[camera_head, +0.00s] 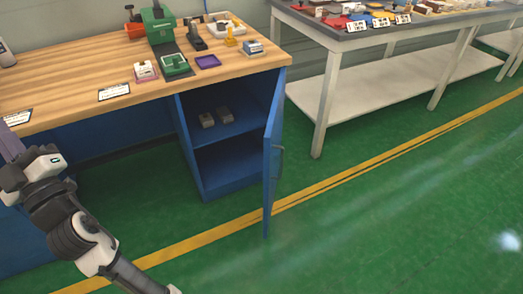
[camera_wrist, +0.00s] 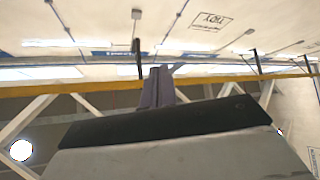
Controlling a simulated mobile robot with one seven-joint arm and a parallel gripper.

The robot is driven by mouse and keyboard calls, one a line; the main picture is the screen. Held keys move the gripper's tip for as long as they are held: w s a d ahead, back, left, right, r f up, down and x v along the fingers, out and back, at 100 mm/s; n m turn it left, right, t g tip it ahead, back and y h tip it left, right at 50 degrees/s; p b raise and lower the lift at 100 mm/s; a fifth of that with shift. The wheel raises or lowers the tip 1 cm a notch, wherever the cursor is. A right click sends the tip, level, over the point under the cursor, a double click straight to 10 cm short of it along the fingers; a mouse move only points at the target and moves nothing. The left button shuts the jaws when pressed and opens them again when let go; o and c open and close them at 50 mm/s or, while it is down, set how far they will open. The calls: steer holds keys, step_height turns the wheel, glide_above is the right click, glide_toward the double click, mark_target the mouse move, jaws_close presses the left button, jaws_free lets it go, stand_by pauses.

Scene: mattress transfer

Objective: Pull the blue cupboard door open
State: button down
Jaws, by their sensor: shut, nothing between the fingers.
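The blue cupboard door (camera_head: 270,185) stands swung out from the cupboard (camera_head: 196,165) below the wooden workbench, and its opening shows. The door is seen nearly edge-on, with a grey handle (camera_head: 281,161) on its right face. Inside, a shelf (camera_head: 235,141) bears two small pale items (camera_head: 216,118). My gripper (camera_head: 8,140) is at the far left in the head view, pointing up beside the bench's front edge, well apart from the door. In the wrist view its grey fingers (camera_wrist: 158,88) are together and empty, aimed towards the ceiling.
The wooden bench top (camera_head: 60,75) carries a green press (camera_head: 158,25), small parts and label cards. A grey table (camera_head: 330,75) with a lower shelf stands at the right. The green floor (camera_head: 370,220) in front of the door is clear, crossed by a yellow line.

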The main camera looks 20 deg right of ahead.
steer(key=w+d+f+m+g+h+p, duration=0.1)
steer(key=w+d+f+m+h, duration=0.1)
steer(key=w+d+f+h, duration=0.65)
steer(key=w+d+f+m+g+h+p, duration=0.1)
steer(key=w+d+f+h, duration=0.4)
steer(key=d+f+h, duration=0.45)
steer(key=s+d+f+g+h+p, duration=0.1)
steer(key=s+d+f+g+h, duration=0.2)
steer(key=d+f, duration=0.6)
steer(key=s+d+f+g+h+p, duration=0.1)
steer(key=s+d+f+g+h, duration=0.2)
steer(key=d+f, duration=0.6)
steer(key=w+d+r+p, duration=0.1)
steer(key=w+d+p, duration=0.1)
steer(key=d, duration=0.4)
steer(key=w+d+r+h+p, duration=0.1)
steer(key=w+d, duration=0.4)
steer(key=shift+d+m+p, duration=0.4)
